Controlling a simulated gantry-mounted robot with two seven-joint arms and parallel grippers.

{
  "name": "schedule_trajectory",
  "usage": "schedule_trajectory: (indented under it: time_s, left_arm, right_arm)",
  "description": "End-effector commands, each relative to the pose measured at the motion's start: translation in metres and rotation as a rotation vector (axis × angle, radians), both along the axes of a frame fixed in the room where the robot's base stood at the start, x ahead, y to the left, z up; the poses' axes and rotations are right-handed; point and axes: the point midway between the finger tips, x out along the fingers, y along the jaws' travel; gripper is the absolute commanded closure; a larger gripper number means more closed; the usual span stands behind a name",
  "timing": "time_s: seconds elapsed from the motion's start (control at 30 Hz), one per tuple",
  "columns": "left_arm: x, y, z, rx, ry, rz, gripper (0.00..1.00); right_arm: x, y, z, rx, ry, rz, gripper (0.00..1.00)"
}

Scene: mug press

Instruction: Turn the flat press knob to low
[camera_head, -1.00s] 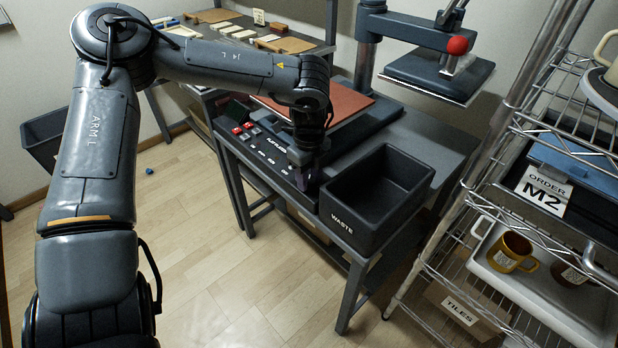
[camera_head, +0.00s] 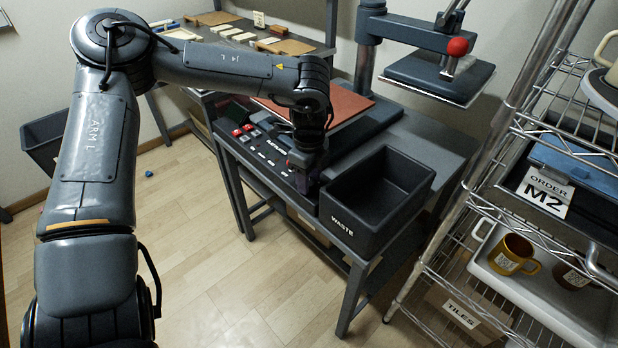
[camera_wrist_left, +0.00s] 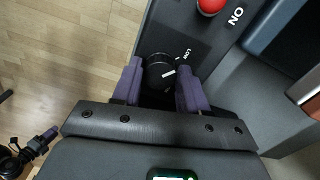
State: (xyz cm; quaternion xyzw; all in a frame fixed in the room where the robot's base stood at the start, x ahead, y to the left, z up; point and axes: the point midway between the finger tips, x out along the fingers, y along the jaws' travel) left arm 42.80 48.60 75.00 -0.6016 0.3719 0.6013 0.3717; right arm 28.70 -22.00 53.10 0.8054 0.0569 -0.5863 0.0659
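The flat press knob (camera_wrist_left: 158,73) is round and black with a white pointer mark. In the left wrist view it lies between the purple fingers of my left gripper (camera_wrist_left: 160,82). The pointer is aimed to the right and slightly up; the printed LOW label is up and right of the knob. The fingers stand on either side of the knob, apart; I cannot tell whether they touch it. In the head view my left gripper (camera_head: 305,178) is low over the front of the press's control panel (camera_head: 268,152) and hides the knob.
The black waste bin (camera_head: 378,195) stands close right of my left gripper. A red button (camera_wrist_left: 210,5) with an ON label is beyond the knob. The raised press plate (camera_head: 432,78) hangs behind. A wire shelf (camera_head: 480,205) stands at the right.

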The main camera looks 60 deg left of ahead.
Motion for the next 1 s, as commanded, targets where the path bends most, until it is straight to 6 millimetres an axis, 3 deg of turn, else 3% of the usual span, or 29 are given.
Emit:
schedule_trajectory:
  time_s: [0.13, 0.53, 1.0]
  left_arm:
    - [0.000, 0.000, 0.000, 0.000, 0.000, -0.001, 0.37]
    - [0.001, 0.000, 0.008, 0.002, -0.002, -0.001, 0.37]
    - [0.001, 0.000, 0.082, 0.002, -0.004, -0.001, 0.37]
  right_arm:
    - [0.000, 0.000, 0.000, 0.001, 0.000, -0.001, 0.54]
    - [0.000, 0.002, 0.002, 0.009, 0.000, -0.006, 0.54]
    - [0.000, 0.002, 0.013, 0.009, 0.000, -0.005, 0.54]
